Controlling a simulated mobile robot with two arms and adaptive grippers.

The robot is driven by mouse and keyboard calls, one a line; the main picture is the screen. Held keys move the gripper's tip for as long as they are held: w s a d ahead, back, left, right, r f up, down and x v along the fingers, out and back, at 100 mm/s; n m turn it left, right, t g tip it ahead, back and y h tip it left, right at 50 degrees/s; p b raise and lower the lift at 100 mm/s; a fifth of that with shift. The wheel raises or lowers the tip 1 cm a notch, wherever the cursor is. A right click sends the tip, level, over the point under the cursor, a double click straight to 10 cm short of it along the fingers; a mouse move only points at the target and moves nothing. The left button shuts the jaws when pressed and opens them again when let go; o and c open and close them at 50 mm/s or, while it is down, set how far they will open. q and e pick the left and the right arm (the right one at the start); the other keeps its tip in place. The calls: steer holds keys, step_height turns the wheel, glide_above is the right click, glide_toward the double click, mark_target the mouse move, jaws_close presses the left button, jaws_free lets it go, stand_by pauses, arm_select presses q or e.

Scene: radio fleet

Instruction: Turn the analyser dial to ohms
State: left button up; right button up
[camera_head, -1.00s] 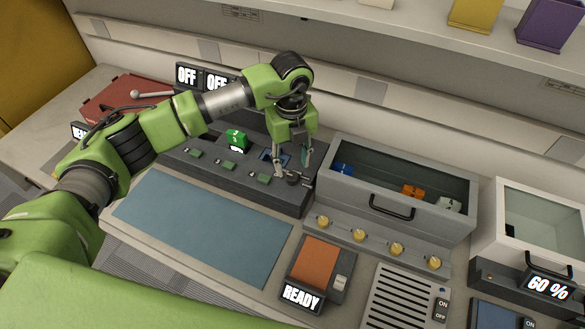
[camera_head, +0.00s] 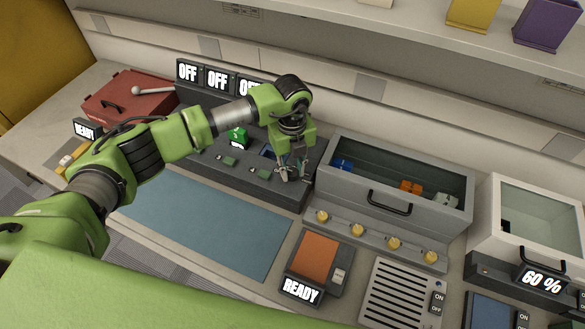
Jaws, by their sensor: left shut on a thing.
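My left gripper (camera_head: 287,174) points down at the right end of the dark grey console (camera_head: 258,190). It is shut on a small dark knob there, which looks like the analyser dial; the fingers mostly hide it. The dial's markings and pointer are too small and covered to read. The console carries a green block (camera_head: 238,136) and small green pads, with displays reading OFF (camera_head: 187,72) behind it. My right gripper is not in view.
A grey bin with a handle (camera_head: 389,204) and yellow knobs (camera_head: 358,235) stands close right of the gripper. A blue mat (camera_head: 205,220) lies clear in front. A red box (camera_head: 125,97) is at the back left. An orange-topped device (camera_head: 317,258) reads READY.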

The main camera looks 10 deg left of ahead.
arm_select(q)
steer(key=shift+w+f+m+b, duration=0.1)
steer(key=shift+f+m+b, duration=0.1)
steer(key=shift+m+b, duration=0.75)
steer(key=m+b, duration=1.1)
steer(key=b, duration=0.1)
steer(key=shift+b, duration=0.35)
steer(key=shift+a+m+b, duration=0.1)
steer(key=shift+m+b, duration=0.85)
steer(key=shift+m, duration=0.3)
steer(key=shift+r+m+b, duration=0.2)
steer(key=shift+m+b, duration=0.5)
steer(key=shift+m, duration=0.4)
steer(key=o, duration=1.1)
